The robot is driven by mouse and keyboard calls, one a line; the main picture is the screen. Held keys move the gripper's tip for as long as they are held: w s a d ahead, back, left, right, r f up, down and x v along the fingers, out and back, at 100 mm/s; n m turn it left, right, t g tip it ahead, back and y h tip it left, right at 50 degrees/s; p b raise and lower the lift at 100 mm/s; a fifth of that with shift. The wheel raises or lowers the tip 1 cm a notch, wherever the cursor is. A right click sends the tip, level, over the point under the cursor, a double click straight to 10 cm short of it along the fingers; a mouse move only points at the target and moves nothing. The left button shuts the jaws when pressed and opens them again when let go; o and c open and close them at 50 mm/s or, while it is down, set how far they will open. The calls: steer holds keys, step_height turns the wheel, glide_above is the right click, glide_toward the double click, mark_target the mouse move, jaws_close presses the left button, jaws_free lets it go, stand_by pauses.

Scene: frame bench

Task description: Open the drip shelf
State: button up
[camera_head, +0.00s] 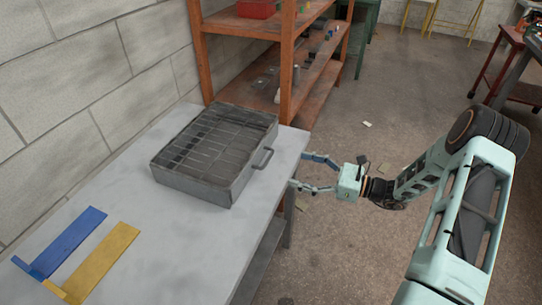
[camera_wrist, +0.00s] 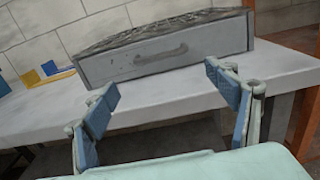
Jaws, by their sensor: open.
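The drip shelf appears to be the grey metal box (camera_head: 222,148) with a wire grid on top, set on the grey bench near its right edge. A bar handle (camera_head: 263,157) is on its right face. In the wrist view the front panel (camera_wrist: 205,45) faces me, with the handle (camera_wrist: 161,55) near its middle. My gripper (camera_head: 300,172) is open and empty at the bench's right edge, apart from the handle. Its two blue-padded fingers also show in the wrist view (camera_wrist: 165,95), below and in front of the handle. The box looks closed.
A blue bracket (camera_head: 68,240) and a yellow bracket (camera_head: 104,258) lie on the bench (camera_head: 150,225) at the left. A block wall (camera_head: 90,80) runs behind. An orange shelf rack (camera_head: 288,60) stands beyond the bench. The floor (camera_head: 390,130) around my arm is mostly free.

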mark_target(268, 158)
steer(key=x, duration=1)
steer(key=shift+w+a+p, duration=0.25)
steer(key=shift+a+p, duration=0.05)
steer(key=shift+p, duration=0.1)
steer(key=shift+c, duration=0.4)
